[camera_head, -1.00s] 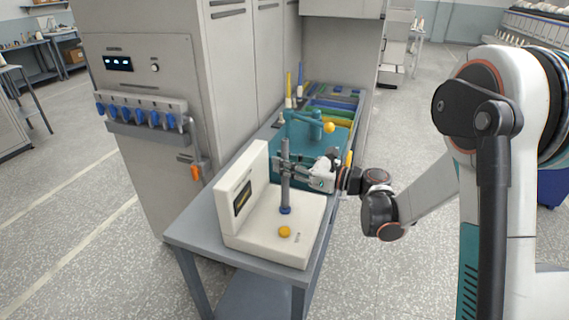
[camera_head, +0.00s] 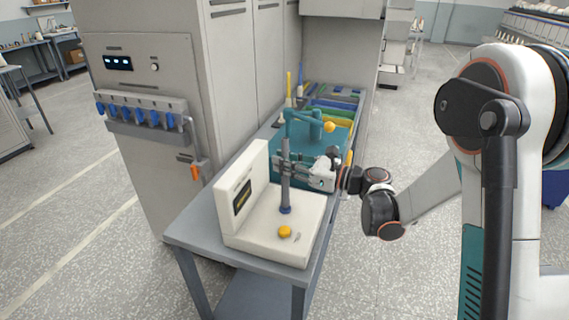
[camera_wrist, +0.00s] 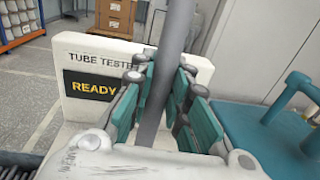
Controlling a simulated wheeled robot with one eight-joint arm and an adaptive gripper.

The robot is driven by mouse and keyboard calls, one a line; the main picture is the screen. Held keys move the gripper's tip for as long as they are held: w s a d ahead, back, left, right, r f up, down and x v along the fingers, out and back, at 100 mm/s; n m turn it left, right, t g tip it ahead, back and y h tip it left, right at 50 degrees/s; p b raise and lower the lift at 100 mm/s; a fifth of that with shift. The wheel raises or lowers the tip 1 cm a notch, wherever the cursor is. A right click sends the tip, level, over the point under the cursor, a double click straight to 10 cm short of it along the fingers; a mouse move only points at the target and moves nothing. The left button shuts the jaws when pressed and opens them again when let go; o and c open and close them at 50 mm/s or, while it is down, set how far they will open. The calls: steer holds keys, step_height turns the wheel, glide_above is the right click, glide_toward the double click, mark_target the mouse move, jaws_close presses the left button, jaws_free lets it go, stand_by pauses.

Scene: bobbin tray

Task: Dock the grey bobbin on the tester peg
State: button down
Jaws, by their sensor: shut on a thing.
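The grey bobbin (camera_head: 285,165) is a tall, slim grey tube. It stands upright over the base of the white tube tester (camera_head: 262,236), with a blue collar (camera_head: 286,210) at its foot. The peg itself is hidden, and I cannot tell how fully the bobbin is seated. My gripper (camera_head: 287,175) is shut on the bobbin around its middle, reaching in from the right. In the wrist view the bobbin (camera_wrist: 168,75) runs between the teal finger pads (camera_wrist: 160,98). The tester screen (camera_wrist: 92,85) reads READY.
A yellow button (camera_head: 285,232) sits on the tester base in front of the bobbin. Trays of coloured tubes (camera_head: 335,103) lie at the bench's far end. A tall grey cabinet (camera_head: 150,100) borders the left.

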steer(key=shift+f+b, duration=0.4)
steer(key=shift+f, duration=0.2)
stand_by(0.3)
steer(key=c, duration=1.8)
jaws_free()
steer(key=v, duration=1.1)
steer(key=shift+b, duration=0.45)
steer(key=shift+r, duration=0.15)
